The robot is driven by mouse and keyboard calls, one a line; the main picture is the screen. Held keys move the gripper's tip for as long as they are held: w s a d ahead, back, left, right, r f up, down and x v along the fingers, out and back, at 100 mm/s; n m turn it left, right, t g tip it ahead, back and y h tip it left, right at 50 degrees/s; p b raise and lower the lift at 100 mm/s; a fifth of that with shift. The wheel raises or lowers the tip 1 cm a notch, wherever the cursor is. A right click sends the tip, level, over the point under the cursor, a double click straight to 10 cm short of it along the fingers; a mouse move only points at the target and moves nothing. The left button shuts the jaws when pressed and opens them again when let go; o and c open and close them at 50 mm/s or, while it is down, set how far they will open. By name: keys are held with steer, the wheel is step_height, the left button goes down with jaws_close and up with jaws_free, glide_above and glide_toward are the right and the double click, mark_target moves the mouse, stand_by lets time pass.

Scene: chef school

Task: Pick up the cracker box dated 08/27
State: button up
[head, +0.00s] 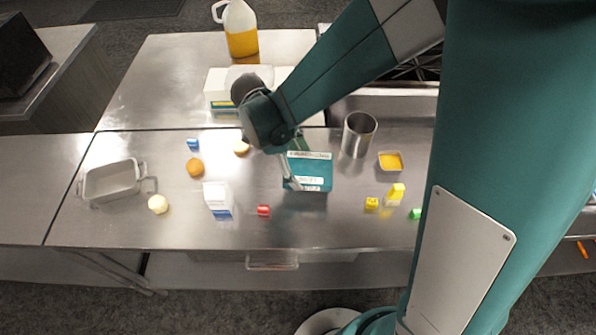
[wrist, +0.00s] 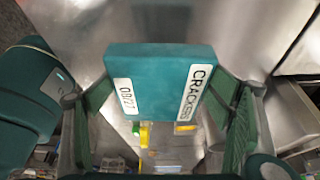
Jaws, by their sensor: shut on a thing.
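The teal cracker box (head: 309,174) stands on the steel counter or just over it; I cannot tell whether it touches. In the wrist view the box (wrist: 158,82) shows a white label reading "CRACKERS" and a smaller one reading "08/27". My gripper (wrist: 165,110) has one finger at each side of the box and is shut on it. In the head view my gripper (head: 289,165) reaches the box from behind and the left, and my wrist hides part of the counter behind it.
A steel cylinder (head: 359,134) and a small orange-filled dish (head: 391,162) stand right of the box. A grey tray (head: 111,181) lies far left. A jug (head: 238,28) stands behind.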

steer(key=shift+r, duration=1.4)
